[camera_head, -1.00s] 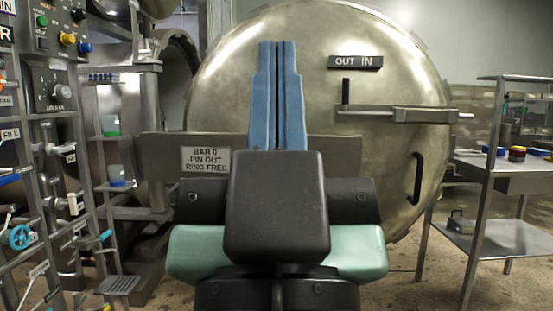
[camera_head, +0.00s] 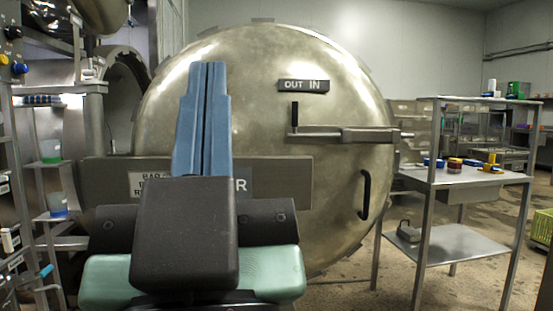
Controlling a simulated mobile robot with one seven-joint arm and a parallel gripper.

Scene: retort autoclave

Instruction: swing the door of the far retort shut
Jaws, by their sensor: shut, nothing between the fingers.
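The far retort's door (camera_head: 265,110) is a big round metal disc standing open in the middle of the view, its face toward me. It carries an "OUT IN" plate (camera_head: 304,86), a horizontal bolt bar (camera_head: 365,134) and a black curved handle (camera_head: 366,194) low on the right. A grey plate (camera_head: 285,180) crosses its lower part, its lettering partly hidden by my arm. My gripper (camera_head: 207,68) points up in front of the door's left half, its blue fingers together and empty. I cannot tell whether they touch the door. The retort opening (camera_head: 125,95) shows partly at the left.
A steel shelf trolley (camera_head: 475,182) with small coloured items stands close on the right of the door. Some floor is bare at the lower right.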

